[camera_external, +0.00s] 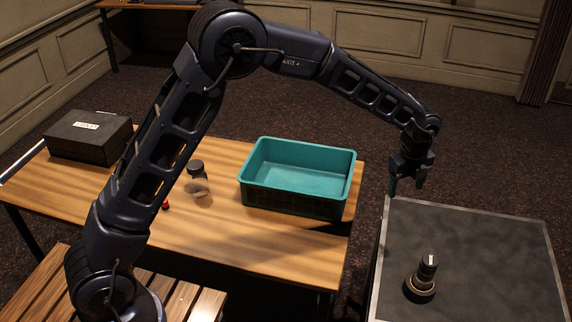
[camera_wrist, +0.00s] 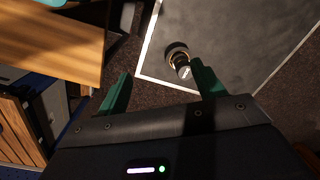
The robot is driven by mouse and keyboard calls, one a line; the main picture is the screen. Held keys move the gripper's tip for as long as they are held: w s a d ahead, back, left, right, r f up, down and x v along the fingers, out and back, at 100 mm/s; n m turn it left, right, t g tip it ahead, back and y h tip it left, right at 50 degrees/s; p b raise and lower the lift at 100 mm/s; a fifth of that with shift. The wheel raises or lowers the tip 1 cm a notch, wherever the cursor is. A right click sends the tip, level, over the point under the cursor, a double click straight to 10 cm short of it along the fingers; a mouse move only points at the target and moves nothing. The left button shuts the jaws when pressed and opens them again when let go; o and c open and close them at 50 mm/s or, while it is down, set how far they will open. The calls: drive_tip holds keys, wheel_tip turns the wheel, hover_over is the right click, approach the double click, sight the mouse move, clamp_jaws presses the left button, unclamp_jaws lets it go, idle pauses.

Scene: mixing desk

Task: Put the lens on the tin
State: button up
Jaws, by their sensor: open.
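A dark, stepped cylinder with a white label, which looks like the lens (camera_external: 428,268), stands on the grey-topped table at the right. Its wide round base has a tan ring; I cannot tell whether that base is a separate piece. It also shows in the wrist view (camera_wrist: 177,50), just beyond the right finger, which overlaps its near end. A small dark-topped round object (camera_external: 196,168) stands on the wooden table; it may be the tin, but I cannot tell. My gripper (camera_external: 406,186) is open and empty, pointing down above the grey table's back left corner, apart from the lens.
A teal bin (camera_external: 300,160) stands on the wooden table (camera_external: 240,225), left of my gripper. A black box (camera_external: 88,137) is at that table's far left, and a small red object (camera_external: 165,205) lies near my arm. The grey table (camera_external: 490,250) is mostly clear.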

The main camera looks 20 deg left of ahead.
drive_tip(key=a+r+n, duration=0.3)
drive_tip(key=a+r, duration=0.3)
drive_tip(key=a, duration=0.3)
drive_tip(key=a+r+n+t, duration=0.1)
drive_tip(key=a+r+n, duration=0.4)
drive_tip(key=a, duration=0.4)
drive_tip(key=a+r+n, duration=0.2)
drive_tip(key=a+r, duration=0.4)
drive_tip(key=a, duration=0.4)
drive_tip(key=s+a+r+n+t, duration=0.1)
drive_tip(key=s+a+r+n, duration=0.25)
drive_tip(key=a, duration=0.55)
drive_tip(key=s+a+r+n, duration=0.2)
drive_tip(key=s+a+n, duration=0.25)
drive_tip(key=a, duration=0.35)
drive_tip(key=s+a+f+n+t, duration=0.1)
drive_tip(key=s+a+f+n, duration=0.1)
drive_tip(key=s+a+n, duration=0.9)
drive_tip(key=s+a, duration=0.4)
drive_tip(key=s, duration=0.2)
drive_tip(key=shift+s+f+t, duration=0.15)
drive_tip(key=shift+s+t, duration=0.2)
drive_tip(key=shift+t, duration=0.05)
